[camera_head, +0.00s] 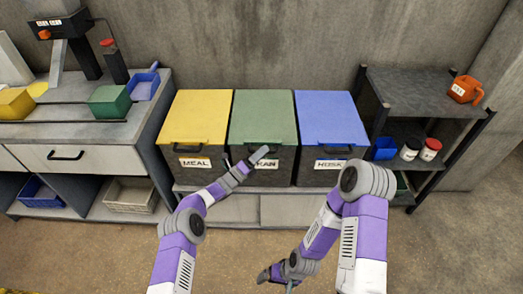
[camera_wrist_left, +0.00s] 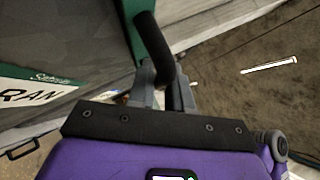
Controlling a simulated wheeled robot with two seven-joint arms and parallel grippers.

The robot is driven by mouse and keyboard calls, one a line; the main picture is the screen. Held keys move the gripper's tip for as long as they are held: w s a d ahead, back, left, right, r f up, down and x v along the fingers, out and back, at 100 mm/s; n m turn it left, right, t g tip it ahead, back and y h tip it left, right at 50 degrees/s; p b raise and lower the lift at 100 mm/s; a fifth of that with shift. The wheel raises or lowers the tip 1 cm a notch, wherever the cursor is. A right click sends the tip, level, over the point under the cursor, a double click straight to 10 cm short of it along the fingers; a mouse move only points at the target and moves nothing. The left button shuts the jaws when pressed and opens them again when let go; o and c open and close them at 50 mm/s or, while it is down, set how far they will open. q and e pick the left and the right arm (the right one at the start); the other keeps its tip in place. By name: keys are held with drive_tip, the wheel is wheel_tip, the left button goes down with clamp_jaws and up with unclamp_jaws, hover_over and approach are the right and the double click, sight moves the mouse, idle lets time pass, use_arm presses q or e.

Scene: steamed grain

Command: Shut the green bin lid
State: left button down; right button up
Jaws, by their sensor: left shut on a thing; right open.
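The green bin lid (camera_head: 262,115) lies flat on the middle bin, level with the lids on both sides, in the head view. Its black handle (camera_wrist_left: 152,48) sticks out at the front edge. My left gripper (camera_head: 262,153) is shut on this handle, and its fingers (camera_wrist_left: 168,95) close around the handle's end in the left wrist view. The bin's front label (camera_wrist_left: 35,92) is partly hidden by my gripper in the head view. My right gripper (camera_head: 268,275) is low, over the floor, away from the bins, and open.
A yellow-lidded bin (camera_head: 197,118) stands left and a blue-lidded bin (camera_head: 328,117) right, close beside the green one. A workbench (camera_head: 75,155) is at the left. A dark shelf (camera_head: 415,90) with an orange jug (camera_head: 463,90) is at the right. Floor in front is clear.

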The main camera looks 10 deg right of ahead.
use_arm(q)
drive_tip(key=shift+w+f, duration=0.1)
drive_tip(key=shift+f, duration=0.1)
drive_tip(key=c, duration=1.1)
unclamp_jaws()
drive_tip(key=shift+f, duration=0.1)
drive_tip(key=shift+c, duration=0.2)
drive_tip(key=shift+a, duration=0.2)
drive_tip(key=p+v, duration=0.2)
drive_tip(key=v, duration=0.5)
drive_tip(key=shift+n, duration=0.3)
